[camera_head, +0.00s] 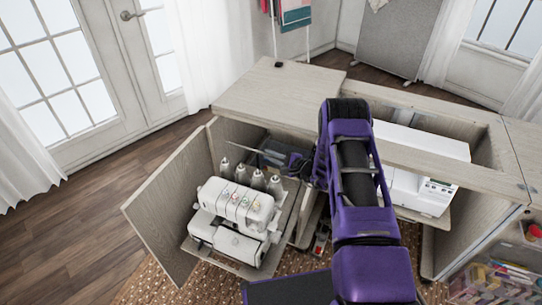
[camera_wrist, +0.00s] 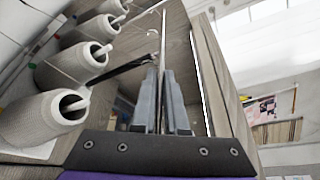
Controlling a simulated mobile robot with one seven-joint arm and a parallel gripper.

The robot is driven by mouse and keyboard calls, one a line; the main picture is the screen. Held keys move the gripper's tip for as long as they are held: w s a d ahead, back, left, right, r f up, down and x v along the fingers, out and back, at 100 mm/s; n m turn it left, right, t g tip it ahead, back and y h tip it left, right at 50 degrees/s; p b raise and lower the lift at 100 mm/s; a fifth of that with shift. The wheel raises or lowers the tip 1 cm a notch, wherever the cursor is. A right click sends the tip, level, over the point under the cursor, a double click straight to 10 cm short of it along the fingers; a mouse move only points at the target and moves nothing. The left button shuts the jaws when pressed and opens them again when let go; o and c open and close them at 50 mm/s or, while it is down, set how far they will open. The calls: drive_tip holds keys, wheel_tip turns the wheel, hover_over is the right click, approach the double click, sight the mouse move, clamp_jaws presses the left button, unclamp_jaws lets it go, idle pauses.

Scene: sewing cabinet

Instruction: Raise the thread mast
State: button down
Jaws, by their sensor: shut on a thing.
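The thread mast (camera_wrist: 162,40) is a thin, pale metal rod with a small hooked wire near its top, seen in the wrist view. My gripper (camera_wrist: 168,80) is shut on the rod, which passes between the two grey fingers. In the head view, my gripper (camera_head: 268,158) is behind the white serger (camera_head: 233,212), beside its thread cones.
Several grey thread cones (camera_wrist: 45,112) stand close left of my fingers. An open cabinet door (camera_head: 165,205) is left of the serger. The cabinet top (camera_head: 275,92) lies behind my gripper. A white sewing machine (camera_head: 420,165) sits to the right.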

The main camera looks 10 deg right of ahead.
idle(0.8)
wheel_tip(320, 180, up, 20)
drive_tip(key=p, duration=0.4)
drive_tip(key=shift+f+p, duration=0.25)
drive_tip(key=shift+p, duration=0.15)
drive_tip(key=shift+w, duration=0.1)
drive_tip(key=c, duration=1.1)
unclamp_jaws()
drive_tip(key=shift+r, duration=0.15)
drive_tip(key=shift+c, duration=0.2)
drive_tip(key=shift+o, duration=1)
drive_tip(key=v, duration=1.7)
drive_tip(key=shift+s+b, duration=0.3)
drive_tip(key=shift+b, duration=0.05)
drive_tip(key=shift+d, duration=0.15)
